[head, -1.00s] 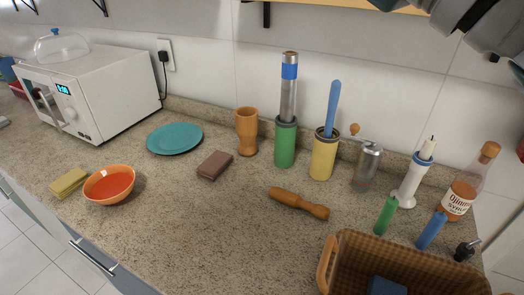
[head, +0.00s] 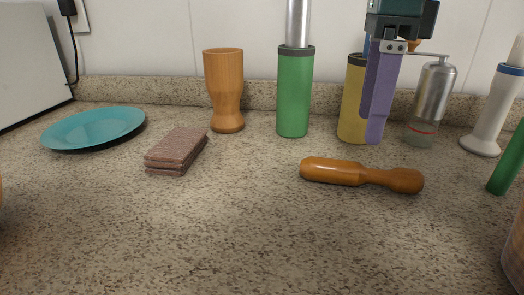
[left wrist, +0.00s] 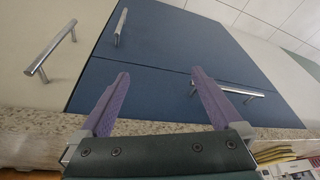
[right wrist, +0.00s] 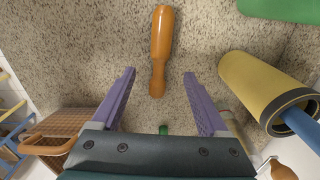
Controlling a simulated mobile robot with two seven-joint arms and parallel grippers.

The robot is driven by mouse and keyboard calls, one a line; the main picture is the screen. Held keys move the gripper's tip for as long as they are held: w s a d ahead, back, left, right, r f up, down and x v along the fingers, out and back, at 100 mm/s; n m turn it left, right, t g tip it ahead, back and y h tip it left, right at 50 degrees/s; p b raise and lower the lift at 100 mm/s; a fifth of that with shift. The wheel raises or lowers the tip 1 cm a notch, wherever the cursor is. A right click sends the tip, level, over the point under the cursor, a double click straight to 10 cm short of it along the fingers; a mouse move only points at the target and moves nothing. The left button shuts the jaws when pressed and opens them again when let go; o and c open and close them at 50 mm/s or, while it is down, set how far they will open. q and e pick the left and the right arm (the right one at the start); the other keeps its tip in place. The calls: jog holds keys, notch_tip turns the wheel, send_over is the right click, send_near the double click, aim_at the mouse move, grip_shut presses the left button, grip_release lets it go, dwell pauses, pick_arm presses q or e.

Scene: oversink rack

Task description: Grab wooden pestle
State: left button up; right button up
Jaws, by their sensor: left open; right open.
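The wooden pestle (head: 340,171) is orange-brown and lies on its side on the speckled counter, its thicker end to the left and its knobbed handle to the right. My right gripper (head: 374,138) points down, open and empty, and appears above the pestle in the head view. In the right wrist view the pestle (right wrist: 160,45) lies beyond the spread fingers of my right gripper (right wrist: 160,76), its narrower end towards them, apart from both. My left gripper (left wrist: 160,73) is open and empty in the left wrist view, facing cabinet fronts, and is not in the head view.
A wooden cup (head: 225,90), green cylinder (head: 295,95), yellow cylinder (head: 352,110) and metal grinder (head: 435,90) stand behind the pestle. A wicker basket (right wrist: 80,122) shows in the right wrist view.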

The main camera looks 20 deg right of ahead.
aim_at(357, 164)
notch_tip(357, 164, down, 2)
jog(key=shift+s+f, duration=0.15)
jog(key=shift+f, duration=0.1)
jog(key=shift+w+a+f, duration=0.1)
jog(key=shift+w+f, duration=0.05)
jog(key=shift+f, duration=1.25)
jog(key=shift+w+f, duration=0.1)
jog(key=shift+f, duration=1.25)
grip_shut()
